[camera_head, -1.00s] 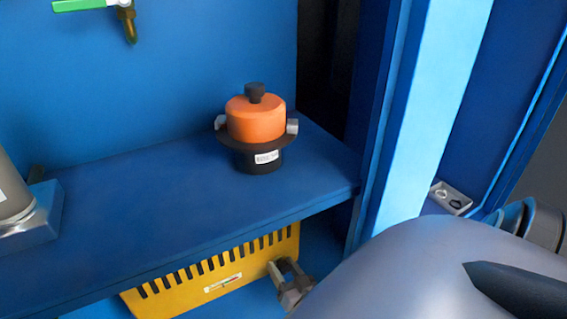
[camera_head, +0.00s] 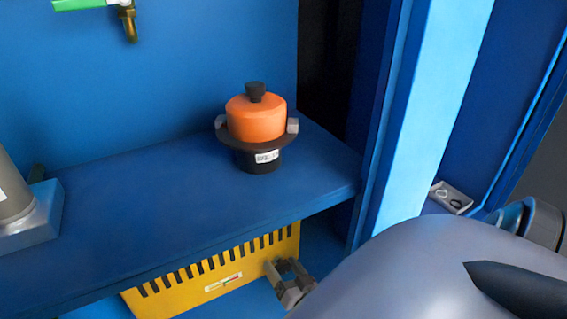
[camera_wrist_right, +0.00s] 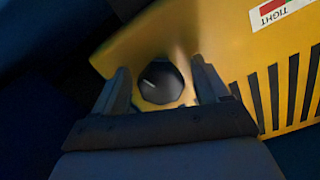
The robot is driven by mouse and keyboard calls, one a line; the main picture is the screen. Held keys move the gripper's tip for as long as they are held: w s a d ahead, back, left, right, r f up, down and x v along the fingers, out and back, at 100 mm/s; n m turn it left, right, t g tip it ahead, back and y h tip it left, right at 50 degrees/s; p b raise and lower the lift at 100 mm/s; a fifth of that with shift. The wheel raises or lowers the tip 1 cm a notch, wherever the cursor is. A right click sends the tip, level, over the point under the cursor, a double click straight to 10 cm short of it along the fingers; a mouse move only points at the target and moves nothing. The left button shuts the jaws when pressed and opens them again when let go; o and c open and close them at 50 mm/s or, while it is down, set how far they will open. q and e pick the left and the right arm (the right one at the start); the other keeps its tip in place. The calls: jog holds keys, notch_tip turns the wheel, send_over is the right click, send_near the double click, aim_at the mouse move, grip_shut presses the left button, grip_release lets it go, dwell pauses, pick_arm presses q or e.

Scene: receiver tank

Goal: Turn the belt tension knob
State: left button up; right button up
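The belt tension knob (camera_wrist_right: 161,82) is a dark, faceted round knob with a pale mark, set on a yellow panel in the right wrist view. The panel (camera_head: 210,276) is a slotted yellow guard below the blue shelf in the head view. My right gripper (camera_wrist_right: 163,78) is open, with its two dark fingers on either side of the knob and visible gaps between. In the head view, my right gripper (camera_head: 282,268) is at the guard's right end, where the knob is hidden. A TIGHT label (camera_wrist_right: 274,11) with red and green shows on the panel. My left gripper is out of view.
The blue shelf (camera_head: 150,220) hangs over the guard. An orange-capped black unit (camera_head: 257,120) stands on it, and a grey cylinder (camera_head: 12,190) is at left. A light blue post (camera_head: 420,120) rises right of the shelf. A green-handled valve (camera_head: 85,5) is at upper left.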

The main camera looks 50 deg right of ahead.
jog(key=shift+r, duration=0.3)
notch_tip(320, 180, up, 13)
jog(key=p, duration=0.6)
jog(key=shift+p, duration=0.4)
notch_tip(320, 180, up, 6)
jog(key=r+p, duration=0.1)
jog(key=p, duration=0.1)
send_over(277, 226)
jog(key=v, duration=0.3)
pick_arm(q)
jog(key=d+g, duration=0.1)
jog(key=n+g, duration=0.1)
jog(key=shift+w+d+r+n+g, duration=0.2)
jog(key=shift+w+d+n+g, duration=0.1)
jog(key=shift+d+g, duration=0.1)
pick_arm(e)
jog(key=shift+s+a+f, duration=0.1)
jog(key=shift+s+f, duration=0.05)
jog(key=shift+f, duration=0.1)
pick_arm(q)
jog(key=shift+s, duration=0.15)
pick_arm(e)
jog(key=shift+s, duration=0.15)
